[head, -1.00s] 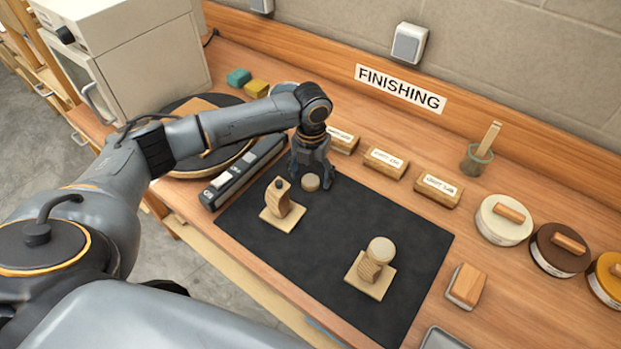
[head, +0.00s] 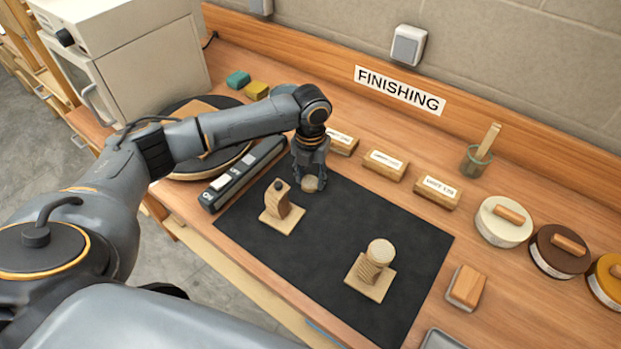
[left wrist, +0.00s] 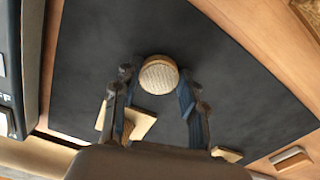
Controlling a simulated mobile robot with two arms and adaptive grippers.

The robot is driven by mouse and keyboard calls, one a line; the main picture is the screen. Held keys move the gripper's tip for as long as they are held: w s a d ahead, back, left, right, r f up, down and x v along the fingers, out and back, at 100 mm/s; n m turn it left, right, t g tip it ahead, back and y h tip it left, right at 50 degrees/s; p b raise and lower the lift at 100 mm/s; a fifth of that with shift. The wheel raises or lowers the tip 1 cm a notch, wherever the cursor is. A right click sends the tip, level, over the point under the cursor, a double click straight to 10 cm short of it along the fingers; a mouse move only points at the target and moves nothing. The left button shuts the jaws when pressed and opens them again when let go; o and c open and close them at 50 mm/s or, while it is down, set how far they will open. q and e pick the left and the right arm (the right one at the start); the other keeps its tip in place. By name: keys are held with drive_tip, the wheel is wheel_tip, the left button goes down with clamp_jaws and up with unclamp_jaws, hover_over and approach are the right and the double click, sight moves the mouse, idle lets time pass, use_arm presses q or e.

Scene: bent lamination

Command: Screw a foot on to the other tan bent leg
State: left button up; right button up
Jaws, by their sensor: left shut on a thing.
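My left gripper (head: 310,181) is shut on a round tan foot (head: 311,185) low over the black mat (head: 350,220); I cannot tell whether the foot still touches the mat. In the left wrist view the foot (left wrist: 158,74) shows between the fingertips. A tan bent leg (head: 283,202) stands on a square base left of and nearer than the gripper, with a dark stud on top and no foot. The other tan bent leg (head: 369,272) stands at the right on its base, with a round foot (head: 381,249) on top. My right gripper is out of view.
A grey power strip (head: 240,175) lies along the mat's left edge, beside a dark round turntable (head: 175,165). Labelled wooden blocks (head: 386,165) line the back. Round tins (head: 504,222) and a small block (head: 466,287) sit at the right. The mat's middle is clear.

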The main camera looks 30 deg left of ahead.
use_arm(q)
drive_tip(key=shift+r+b, duration=0.45)
drive_tip(key=shift+r, duration=0.2)
drive_tip(key=s+d+r+b, duration=0.3)
drive_tip(key=s+d+r, duration=0.5)
drive_tip(key=s+r, duration=0.3)
drive_tip(key=shift+s+r, duration=0.2)
drive_tip(key=shift+r, duration=0.05)
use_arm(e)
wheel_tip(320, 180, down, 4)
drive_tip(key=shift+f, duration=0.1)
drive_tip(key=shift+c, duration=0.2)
